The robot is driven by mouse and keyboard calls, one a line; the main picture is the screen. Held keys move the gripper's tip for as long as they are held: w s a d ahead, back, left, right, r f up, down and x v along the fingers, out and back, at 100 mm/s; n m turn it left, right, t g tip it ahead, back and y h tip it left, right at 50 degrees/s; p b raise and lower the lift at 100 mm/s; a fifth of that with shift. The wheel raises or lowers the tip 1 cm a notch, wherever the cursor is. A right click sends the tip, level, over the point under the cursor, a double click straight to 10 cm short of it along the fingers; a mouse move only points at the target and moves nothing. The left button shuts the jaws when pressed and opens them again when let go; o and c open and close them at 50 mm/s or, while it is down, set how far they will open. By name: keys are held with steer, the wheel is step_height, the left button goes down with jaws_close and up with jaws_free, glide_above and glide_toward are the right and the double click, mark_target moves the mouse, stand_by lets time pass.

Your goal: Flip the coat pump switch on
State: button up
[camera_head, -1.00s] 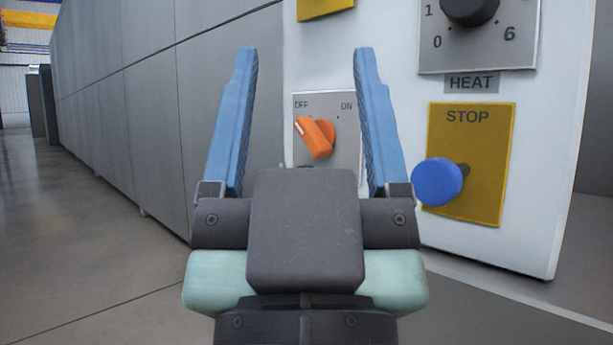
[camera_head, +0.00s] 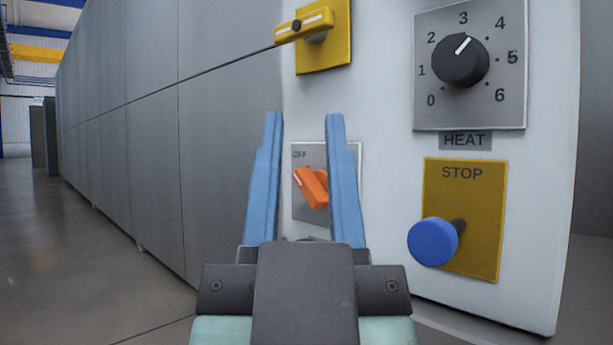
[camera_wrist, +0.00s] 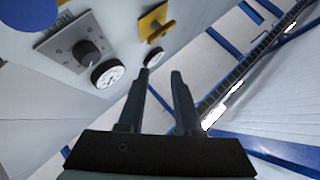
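The orange rotary switch (camera_head: 312,187) sits on a grey plate (camera_head: 302,214) on the white panel. It is tilted up-left toward the OFF label. The ON label is hidden behind a finger of my gripper. My gripper (camera_head: 303,116) has its blue fingers apart, pointing up, in front of the switch; the switch shows between them. I cannot tell how far the fingers are from the panel. In the wrist view, my gripper (camera_wrist: 160,73) also has its fingers apart with nothing held between them. The orange switch does not show there.
A yellow lever switch (camera_head: 305,26) is above, and a black HEAT knob (camera_head: 461,61) is upper right. A blue STOP button (camera_head: 433,242) on a yellow plate (camera_head: 480,255) is right of my gripper. The wrist view shows round gauges (camera_wrist: 107,72). Open floor (camera_head: 70,270) lies left.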

steer(key=w+r+p, duration=0.2)
steer(key=p, duration=0.1)
steer(key=shift+r+m+g+p, duration=0.1)
steer(key=shift+m+g+p, duration=0.25)
steer(key=shift+m+g, duration=0.05)
jaws_close()
steer(key=w+d+r+m+g+h+p, duration=0.2)
steer(key=w+m+g+p, duration=0.65)
steer(key=p, duration=2.65)
steer(key=s+m+g+p, duration=0.3)
steer(key=s+g+p, duration=0.3)
steer(key=p, duration=1.5)
steer(key=shift+s+r, duration=0.15)
steer(key=shift+s, duration=0.5)
steer(key=shift+m, duration=0.25)
